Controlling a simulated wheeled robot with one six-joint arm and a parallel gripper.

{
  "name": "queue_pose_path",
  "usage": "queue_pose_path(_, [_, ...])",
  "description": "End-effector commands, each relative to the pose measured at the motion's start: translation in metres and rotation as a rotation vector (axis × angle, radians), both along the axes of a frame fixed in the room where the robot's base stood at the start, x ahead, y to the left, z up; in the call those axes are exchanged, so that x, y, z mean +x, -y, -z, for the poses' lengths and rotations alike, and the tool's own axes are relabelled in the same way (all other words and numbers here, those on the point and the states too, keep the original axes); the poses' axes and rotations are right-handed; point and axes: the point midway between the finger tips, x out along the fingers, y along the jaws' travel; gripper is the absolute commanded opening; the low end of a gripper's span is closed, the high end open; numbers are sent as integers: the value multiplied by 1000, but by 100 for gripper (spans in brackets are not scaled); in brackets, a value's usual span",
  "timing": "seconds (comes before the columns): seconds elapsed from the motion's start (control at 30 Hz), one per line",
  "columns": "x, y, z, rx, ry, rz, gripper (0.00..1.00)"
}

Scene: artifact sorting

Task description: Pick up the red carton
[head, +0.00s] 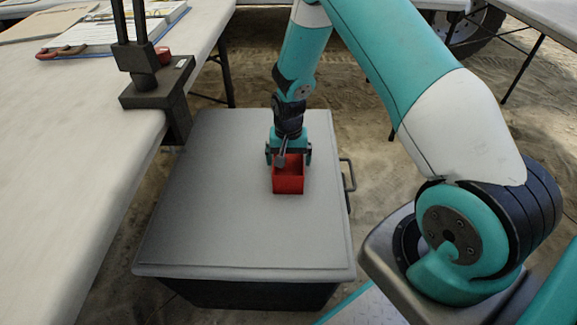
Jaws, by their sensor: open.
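The red carton (288,185) is a small open-topped box standing upright on the grey lid of a storage box (220,225). My gripper (288,160) is open and points down at the carton's far side. Its fingers show to the left and right of the carton's upper part. I cannot tell whether they touch its walls. Part of the carton's far rim and inside is hidden behind the gripper.
A long white table (60,200) runs along the left, with a black clamp stand (155,85) on its edge. A clipboard with papers (125,25) lies at its far end. The lid around the carton is clear. A handle (348,175) sticks out at the box's right side.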

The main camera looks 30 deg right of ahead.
Motion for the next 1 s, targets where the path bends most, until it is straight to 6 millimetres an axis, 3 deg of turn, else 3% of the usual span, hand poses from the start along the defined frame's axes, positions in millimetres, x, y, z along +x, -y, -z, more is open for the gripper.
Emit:
queue_pose_path(0.07, [0, 0, 8, 0, 0, 0, 100])
queue_pose_path(0.27, [0, 0, 7, -1, 1, 0, 100])
queue_pose_path(0.43, [0, 0, 7, -1, 1, 0, 62])
queue_pose_path(0.77, [0, 0, 4, 0, 1, 0, 62])
queue_pose_path(1.0, [1, 0, -21, 0, 2, 0, 62])
